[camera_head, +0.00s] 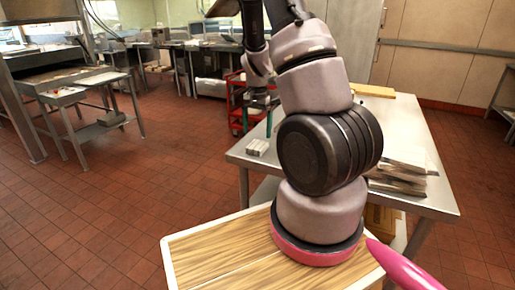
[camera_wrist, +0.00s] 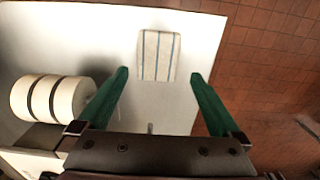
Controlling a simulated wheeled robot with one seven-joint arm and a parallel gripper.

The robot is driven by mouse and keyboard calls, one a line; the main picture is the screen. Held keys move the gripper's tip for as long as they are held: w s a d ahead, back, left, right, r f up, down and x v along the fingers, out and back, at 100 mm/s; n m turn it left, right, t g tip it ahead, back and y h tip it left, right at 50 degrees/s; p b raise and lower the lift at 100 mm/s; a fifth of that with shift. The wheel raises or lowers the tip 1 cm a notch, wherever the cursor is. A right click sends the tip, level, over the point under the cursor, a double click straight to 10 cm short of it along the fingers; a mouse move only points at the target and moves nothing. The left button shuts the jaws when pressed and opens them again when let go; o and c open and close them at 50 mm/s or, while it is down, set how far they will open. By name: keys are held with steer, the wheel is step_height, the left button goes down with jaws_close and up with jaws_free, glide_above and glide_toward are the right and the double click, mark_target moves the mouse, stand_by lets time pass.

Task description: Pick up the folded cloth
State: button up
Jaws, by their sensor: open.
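The folded cloth (camera_wrist: 158,52) is white with thin blue stripes. In the wrist view it lies flat on a pale tabletop, at the top middle. In the head view it is a small pale bundle (camera_head: 258,147) at the near left corner of the metal table (camera_head: 436,192). My gripper (camera_wrist: 159,75) is open, with green fingers spread wider than the cloth. The fingertips point toward it, one to each side of its lower end, and nothing is between them. In the head view my arm hides much of the gripper; a green finger shows just above the cloth.
A stack of pale flat items (camera_head: 402,168) lies at the table's right side. A yellowish board (camera_head: 372,90) lies at its back. A red cart (camera_head: 237,103) stands behind the table on the left. The tiled floor (camera_head: 130,190) to the left is clear.

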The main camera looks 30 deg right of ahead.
mark_target(258, 144)
steer(key=shift+s+f, duration=0.15)
steer(key=shift+f, duration=1.2)
steer(key=shift+s+f, duration=0.1)
steer(key=shift+f, duration=1.25)
steer(key=c, duration=1.4)
steer(key=shift+o, duration=0.2)
step_height(258, 144, up, 10)
